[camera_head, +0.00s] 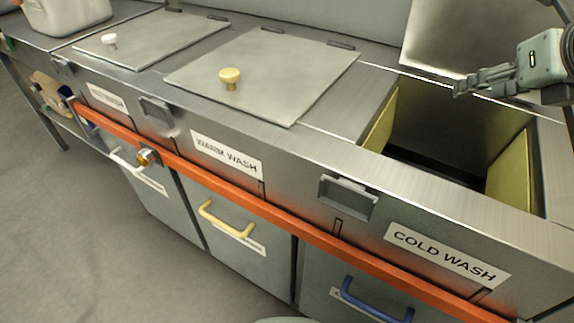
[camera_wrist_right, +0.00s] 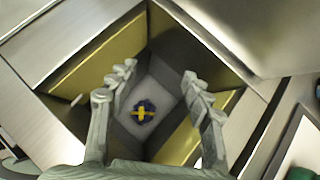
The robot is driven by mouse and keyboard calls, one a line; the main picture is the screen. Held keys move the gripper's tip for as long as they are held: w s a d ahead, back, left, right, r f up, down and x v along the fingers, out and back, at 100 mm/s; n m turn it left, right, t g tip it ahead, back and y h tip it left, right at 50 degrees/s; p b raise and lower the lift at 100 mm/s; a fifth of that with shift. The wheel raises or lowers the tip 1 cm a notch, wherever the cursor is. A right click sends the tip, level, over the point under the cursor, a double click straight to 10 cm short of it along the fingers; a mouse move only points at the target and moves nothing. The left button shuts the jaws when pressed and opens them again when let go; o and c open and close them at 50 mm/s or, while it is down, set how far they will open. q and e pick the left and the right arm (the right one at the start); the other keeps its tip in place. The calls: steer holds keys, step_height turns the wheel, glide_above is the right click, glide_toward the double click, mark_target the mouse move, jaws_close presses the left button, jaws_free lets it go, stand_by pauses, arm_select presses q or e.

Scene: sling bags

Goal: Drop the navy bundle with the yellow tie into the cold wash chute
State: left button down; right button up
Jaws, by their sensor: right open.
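The cold wash chute (camera_head: 508,172) is the open square well at the right in the head view, behind the COLD WASH label (camera_head: 447,257). Its lid (camera_head: 462,40) stands raised at the back. My right gripper (camera_head: 470,84) is over the back of the opening, open. In the right wrist view its fingers (camera_wrist_right: 160,83) are spread with nothing between them. The navy bundle with the yellow tie (camera_wrist_right: 143,112) is down inside the chute, well below the fingers and apart from them. In the head view the bundle is hidden. My left gripper is out of view.
The warm wash lid (camera_head: 275,75) and another lid with a white knob (camera_head: 150,40) are shut. A white container (camera_head: 65,12) stands at the far left. An orange rail (camera_head: 275,212) runs along the counter's front, above drawers with handles.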

steer(key=v, duration=1.2)
stand_by(0.3)
